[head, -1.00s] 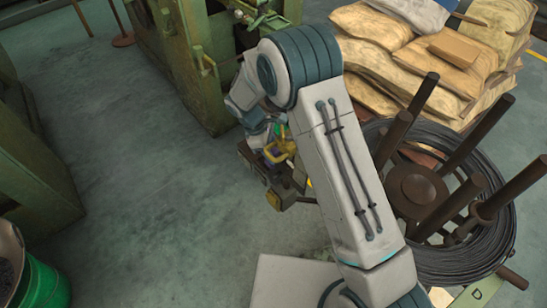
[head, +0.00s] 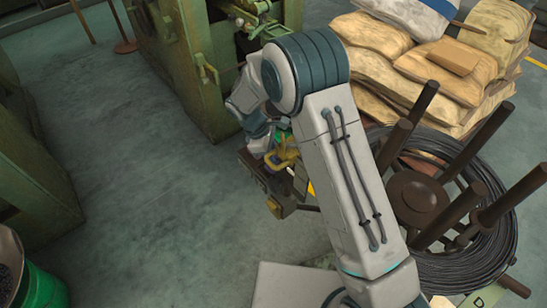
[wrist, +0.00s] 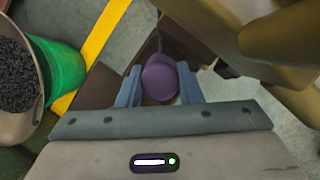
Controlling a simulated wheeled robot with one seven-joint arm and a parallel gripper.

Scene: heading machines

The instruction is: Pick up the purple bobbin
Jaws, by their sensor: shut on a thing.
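The purple bobbin (wrist: 160,78) sits between the two blue fingers of my gripper (wrist: 159,88) in the wrist view. The gripper is shut on it. Brown surfaces show just beyond and around the bobbin; I cannot tell whether it still touches them.
A green bucket of dark bits (wrist: 62,70) stands at the left in the wrist view. A wire coil on a brown post stand (head: 415,195) is right of my arm, with stacked sacks (head: 445,60) behind. Green machines (head: 170,65) stand behind; open floor (head: 130,150) lies left.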

